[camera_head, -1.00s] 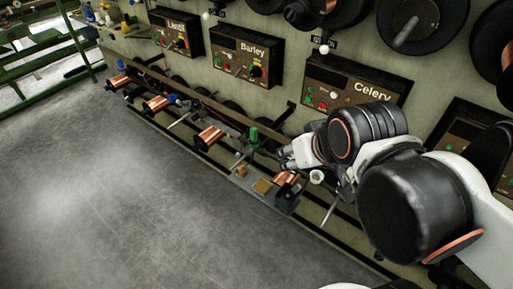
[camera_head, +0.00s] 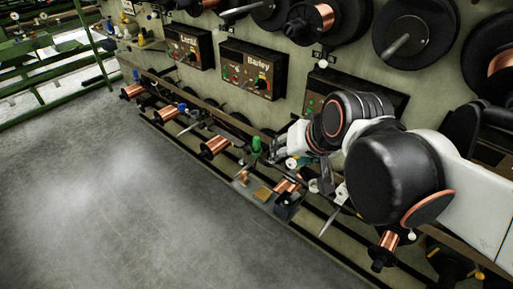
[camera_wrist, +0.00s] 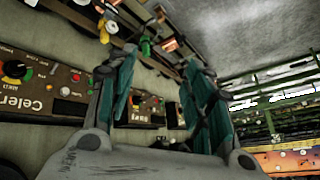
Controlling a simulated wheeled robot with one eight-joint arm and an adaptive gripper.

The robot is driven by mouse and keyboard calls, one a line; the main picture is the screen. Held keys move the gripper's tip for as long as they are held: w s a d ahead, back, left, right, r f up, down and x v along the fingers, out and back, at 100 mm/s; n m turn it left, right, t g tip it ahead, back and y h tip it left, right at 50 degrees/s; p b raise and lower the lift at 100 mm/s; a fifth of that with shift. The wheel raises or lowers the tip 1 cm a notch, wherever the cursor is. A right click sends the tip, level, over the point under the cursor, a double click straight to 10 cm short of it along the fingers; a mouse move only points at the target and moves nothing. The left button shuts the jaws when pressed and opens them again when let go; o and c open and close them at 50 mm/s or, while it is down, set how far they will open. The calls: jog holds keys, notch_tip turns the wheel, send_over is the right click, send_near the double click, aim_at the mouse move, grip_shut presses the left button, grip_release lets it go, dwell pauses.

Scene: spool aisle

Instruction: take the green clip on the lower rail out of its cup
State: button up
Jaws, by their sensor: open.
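The green clip (camera_head: 256,146) stands upright on the lower rail (camera_head: 215,122), left of my arm's end in the head view. Its cup is too small to make out there. In the wrist view, a green piece (camera_wrist: 145,45) that looks like the clip shows beyond my fingers, near the top. My gripper (camera_wrist: 160,60) is open and empty, its two teal-lined fingers spread apart. In the head view, my gripper is just right of the clip, apart from it and partly hidden by my own wrist.
Copper spools (camera_head: 214,147) sit along the lower rail. A tray (camera_head: 262,193) with small parts is below the clip. Panels such as Barley (camera_head: 250,69) and large black reels (camera_head: 415,32) line the wall. The grey floor (camera_head: 110,200) at left is clear.

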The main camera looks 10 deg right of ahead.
jog(key=w+d+f+m+t+y+p, duration=0.1)
jog(key=w+f+m+y, duration=0.15)
jog(key=w+m, duration=0.65)
jog(key=w+d+f+m+y+p, duration=0.1)
jog(key=w+f+m, duration=0.25)
jog(key=w, duration=1.05)
jog(key=w+d+f+m+t+y, duration=0.15)
jog(key=w+d+f+m, duration=0.25)
jog(key=w+f+m, duration=0.55)
jog(key=m+t+y, duration=0.1)
jog(key=m+y, duration=0.1)
jog(key=m, duration=0.2)
send_near(259, 142)
jog(key=x, duration=0.6)
jog(key=shift+a, duration=0.25)
jog(key=b+x, duration=0.1)
jog(key=x, duration=0.2)
jog(key=b+x, duration=0.1)
jog(key=x, duration=0.1)
jog(key=shift+w+d+f+b, duration=0.1)
jog(key=shift+w+f+b, duration=0.05)
jog(key=shift+f+b, duration=0.2)
jog(key=shift+r, duration=0.15)
grip_shut()
